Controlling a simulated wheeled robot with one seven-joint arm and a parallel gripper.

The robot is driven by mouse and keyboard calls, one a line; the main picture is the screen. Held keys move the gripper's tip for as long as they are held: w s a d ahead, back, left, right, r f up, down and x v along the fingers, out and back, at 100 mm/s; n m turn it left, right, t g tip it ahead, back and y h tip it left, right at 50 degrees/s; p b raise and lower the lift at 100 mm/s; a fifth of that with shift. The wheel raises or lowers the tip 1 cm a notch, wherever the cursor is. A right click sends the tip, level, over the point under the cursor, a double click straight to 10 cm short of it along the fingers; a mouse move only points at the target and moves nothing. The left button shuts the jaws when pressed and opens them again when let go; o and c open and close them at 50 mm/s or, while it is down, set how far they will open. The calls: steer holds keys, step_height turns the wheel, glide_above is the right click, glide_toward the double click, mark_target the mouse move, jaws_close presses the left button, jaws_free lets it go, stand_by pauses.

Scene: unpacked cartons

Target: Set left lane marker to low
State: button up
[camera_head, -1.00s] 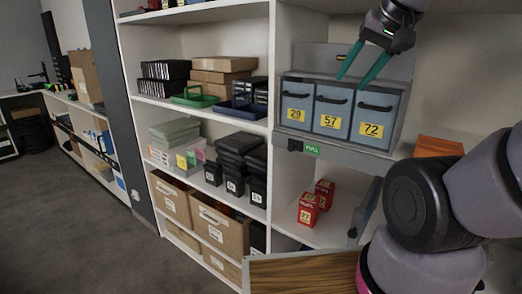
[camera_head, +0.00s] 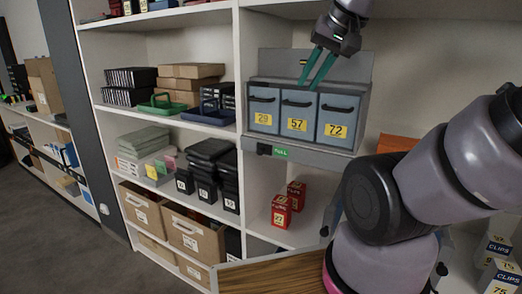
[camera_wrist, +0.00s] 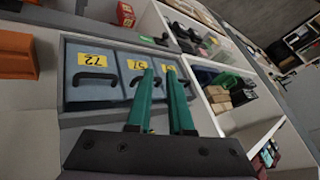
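A lane marker (camera_head: 272,151), dark with a green label, sits on the grey front ledge under the left end of a row of three blue-grey bins. The label seems to read FULL, and its green patch shows small in the wrist view (camera_wrist: 155,41). The bins carry yellow labels 29 (camera_head: 263,118), 57 (camera_head: 298,124) and 72 (camera_head: 336,130). My gripper (camera_head: 311,87) has green fingers pointing down above the bin tops, around bin 57. In the wrist view its fingers (camera_wrist: 160,72) are apart with nothing between them. It is up and right of the marker, not touching it.
Red boxes (camera_head: 281,211) stand on the shelf below the bins. An orange box (camera_head: 397,143) is right of the bin row. A white upright (camera_head: 238,110) separates the left shelves of cartons and black bins. The space before the ledge looks free.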

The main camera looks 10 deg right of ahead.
steer(key=shift+w+a, duration=0.1)
steer(key=shift+w, duration=0.15)
jaws_close()
steer(key=w+a+f+m+g+h, duration=0.1)
steer(key=w+a+f+g+h, duration=0.2)
steer(key=w+a, duration=0.5)
steer(key=w+a+f+m+g+h, duration=0.2)
steer(key=w+a+f+g+h, duration=0.1)
steer(key=w+a+f, duration=0.4)
steer(key=w+a+h, duration=0.1)
steer(key=w+a, duration=0.1)
steer(key=w, duration=0.2)
steer(key=shift+w+a+f+h, duration=0.15)
steer(key=shift+a+f+h, duration=0.1)
steer(key=shift+h, duration=0.15)
glide_toward(262, 150)
steer(key=w+a+f, duration=0.2)
steer(key=w+f, duration=0.2)
steer(key=shift+s+d+f, duration=0.45)
steer(key=shift+d+f, duration=0.15)
steer(key=shift+d, duration=0.25)
steer(key=shift+s+d+f, duration=0.45)
steer(key=shift+d+f, duration=0.1)
steer(key=shift+d, duration=0.25)
